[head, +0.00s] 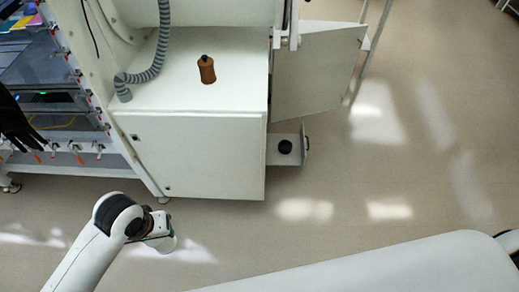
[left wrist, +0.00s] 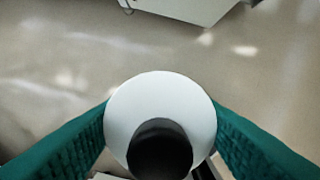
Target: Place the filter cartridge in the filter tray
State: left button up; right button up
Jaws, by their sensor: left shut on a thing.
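A round white thing with a black round end, which looks like the filter cartridge (left wrist: 122,103), sits between the teal fingers of my left gripper (head: 158,230) in the left wrist view. The gripper is shut on it, over the floor in front of the cabinet. In the head view the cartridge is hard to tell from my wrist. A small pulled-out drawer, perhaps the filter tray (head: 274,158), stands low at the cabinet's right side with a black round thing (head: 285,147) in it. My right gripper is out of view.
The white cabinet (head: 205,160) has a brown bottle (head: 207,69) and a grey ribbed hose (head: 143,76) on top. Its door (head: 315,70) stands open above the drawer. A glovebox with a black glove (head: 16,125) is at left. The floor (head: 420,150) at right is clear.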

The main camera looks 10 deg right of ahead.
aim_at(284, 148)
jog(key=i+l+u, duration=0.15)
jog(key=l+u, duration=0.15)
jog(key=u, duration=0.15)
jog(key=i+l+u, duration=0.1)
jog(key=l+u, duration=0.25)
jog(key=u, duration=0.15)
jog(key=l+u, duration=0.45)
jog(key=l, duration=2.05)
jog(key=i+l, duration=0.15)
jog(key=l, duration=1.9)
